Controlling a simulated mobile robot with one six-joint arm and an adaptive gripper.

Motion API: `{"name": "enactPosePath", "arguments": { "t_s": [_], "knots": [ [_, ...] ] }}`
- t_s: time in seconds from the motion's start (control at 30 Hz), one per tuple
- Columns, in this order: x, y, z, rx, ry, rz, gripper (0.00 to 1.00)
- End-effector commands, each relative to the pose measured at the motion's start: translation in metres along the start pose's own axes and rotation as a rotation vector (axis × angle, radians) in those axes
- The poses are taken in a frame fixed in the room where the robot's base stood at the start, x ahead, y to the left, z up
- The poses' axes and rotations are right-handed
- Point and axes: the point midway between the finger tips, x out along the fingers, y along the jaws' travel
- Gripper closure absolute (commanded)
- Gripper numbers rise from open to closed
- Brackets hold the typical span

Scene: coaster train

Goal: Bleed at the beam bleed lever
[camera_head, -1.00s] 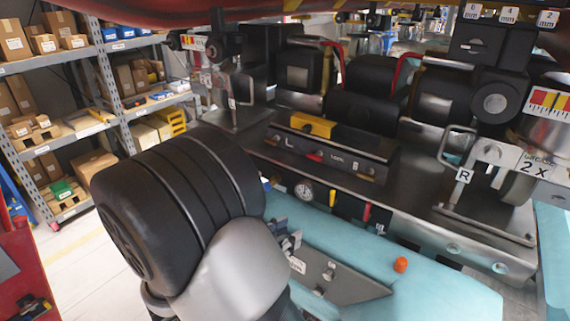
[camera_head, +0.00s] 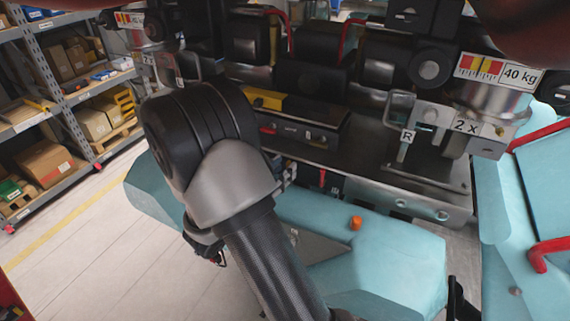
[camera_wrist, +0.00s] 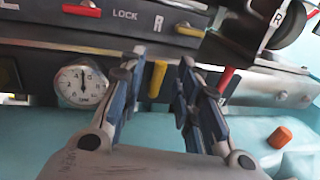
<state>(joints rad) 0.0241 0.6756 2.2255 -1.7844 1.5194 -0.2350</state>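In the wrist view a short yellow lever (camera_wrist: 157,80) hangs from the front of the metal beam, between the two fingers of my gripper (camera_wrist: 158,65). The fingers are open, with a gap on both sides of the lever; I see no contact. A red lever (camera_wrist: 226,80) stands just right of the right finger. It also shows in the head view (camera_head: 322,178). A round dial gauge (camera_wrist: 82,85) is left of the left finger. I cannot read which lever is the bleed lever. In the head view my arm hides the gripper, the yellow lever and the gauge.
Above the levers is a dark panel (camera_wrist: 130,22) marked LOCK with a red handle (camera_wrist: 82,10). An orange knob (camera_wrist: 280,137) sits on the teal body below right. A grey bracket marked R (camera_head: 432,130) stands right. Shelves (camera_head: 70,100) are at left.

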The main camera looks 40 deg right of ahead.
Motion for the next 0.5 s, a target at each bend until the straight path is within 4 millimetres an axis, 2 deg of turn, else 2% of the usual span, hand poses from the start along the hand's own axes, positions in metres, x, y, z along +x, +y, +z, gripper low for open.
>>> {"name": "enactPosePath", "arguments": {
  "t_s": [0.2,0.5],
  "knots": [
    [0.019,0.000,0.000,0.000,0.001,0.000,0.70],
    [0.020,0.000,-0.001,0.000,0.001,0.001,0.70]
  ]
}}
